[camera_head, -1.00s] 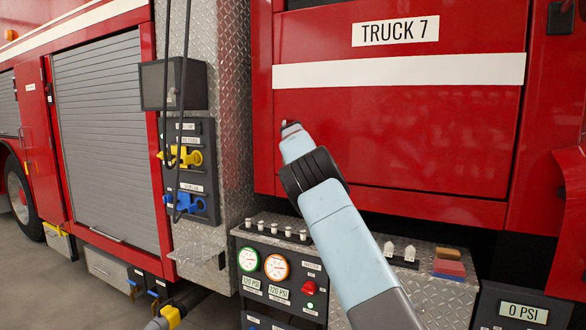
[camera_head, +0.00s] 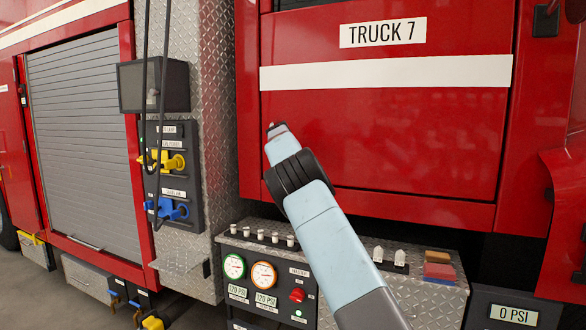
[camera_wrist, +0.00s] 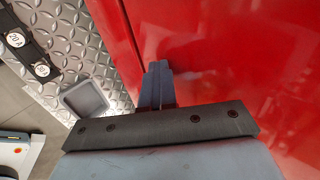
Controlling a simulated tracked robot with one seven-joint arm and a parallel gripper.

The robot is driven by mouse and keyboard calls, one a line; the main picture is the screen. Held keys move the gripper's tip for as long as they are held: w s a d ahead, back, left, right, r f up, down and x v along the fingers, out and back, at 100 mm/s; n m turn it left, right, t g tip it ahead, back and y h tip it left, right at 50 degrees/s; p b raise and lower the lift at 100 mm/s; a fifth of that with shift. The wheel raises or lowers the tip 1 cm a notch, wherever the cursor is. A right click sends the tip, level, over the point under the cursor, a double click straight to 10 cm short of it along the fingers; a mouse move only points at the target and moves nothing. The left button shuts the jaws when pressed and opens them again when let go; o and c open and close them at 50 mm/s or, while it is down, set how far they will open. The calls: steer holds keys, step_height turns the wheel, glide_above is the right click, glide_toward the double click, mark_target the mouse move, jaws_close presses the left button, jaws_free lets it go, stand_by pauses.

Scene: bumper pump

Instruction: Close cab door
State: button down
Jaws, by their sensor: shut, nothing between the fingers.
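The red cab door (camera_head: 430,130) bears a white stripe and a "TRUCK 7" label, and fills the upper middle of the head view. No wide gap shows around it; I cannot tell whether it is fully shut. In the wrist view the glossy red door surface (camera_wrist: 240,60) fills the right side, with a seam near its left edge. My gripper (camera_head: 275,127) is in front of the door's lower left part, below the stripe. Its fingers are together and empty in the wrist view (camera_wrist: 158,80). Whether they touch the door is unclear.
Below the door is a pump panel with gauges (camera_head: 263,275) and a ledge holding small knobs and blocks (camera_head: 440,268). To the left are a diamond-plate column (camera_head: 213,120), a dark screen (camera_head: 155,86) with hanging cables, and yellow and blue valves. A grey shutter (camera_head: 85,140) stands further left.

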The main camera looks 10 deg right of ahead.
steer(key=s+a+r, duration=0.6)
steer(key=s, duration=0.4)
steer(key=s+d+r+n+g+y, duration=0.15)
steer(key=s+d+n, duration=0.25)
steer(key=s+d, duration=0.6)
steer(key=s+d+r+n+y, duration=0.1)
steer(key=s+d+n+y, duration=0.35)
steer(key=s, duration=0.95)
steer(key=s+a+f+n, duration=0.1)
steer(key=s+f+n, duration=0.3)
steer(key=s, duration=0.8)
steer(key=s+f+n, duration=0.3)
steer(key=s+n, duration=0.4)
steer(key=s, duration=0.6)
steer(key=s+a+f+n, duration=0.1)
steer(key=s+f+n, duration=0.3)
steer(key=s, duration=0.9)
steer(key=shift+a+f+n+h, duration=0.3)
steer(key=shift+n+h, duration=0.1)
steer(key=shift+n, duration=0.25)
steer(key=shift+s+g, duration=0.1)
steer(key=shift+g, duration=0.15)
